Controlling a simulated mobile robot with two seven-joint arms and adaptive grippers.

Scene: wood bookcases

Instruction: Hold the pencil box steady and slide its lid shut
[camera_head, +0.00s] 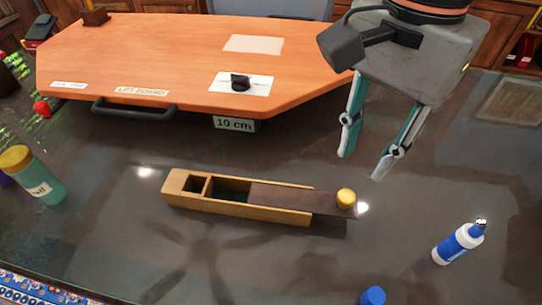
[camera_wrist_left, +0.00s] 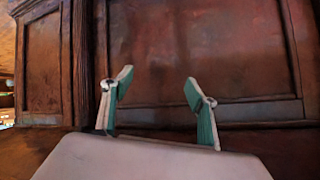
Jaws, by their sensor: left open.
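The pencil box (camera_head: 240,208) is a long light-wood box lying on the dark glossy table in the head view. Its dark brown lid (camera_head: 285,199) is partly slid out past the right end. A round yellow knob (camera_head: 346,198) sits on the lid's right end. The left part of the box is uncovered and shows compartments. My right gripper (camera_head: 361,167) is open and empty, above and to the right of the knob, apart from it. My left gripper (camera_wrist_left: 157,92) shows only in the left wrist view, open and empty, facing brown wood panels.
An orange lift board (camera_head: 150,60) with a black handle (camera_head: 134,108) and a "10 cm" label (camera_head: 234,124) lies behind the box. A teal bottle (camera_head: 40,180) stands left. A blue-white bottle (camera_head: 458,243) and a blue cap (camera_head: 373,296) are at front right. Table around the box is clear.

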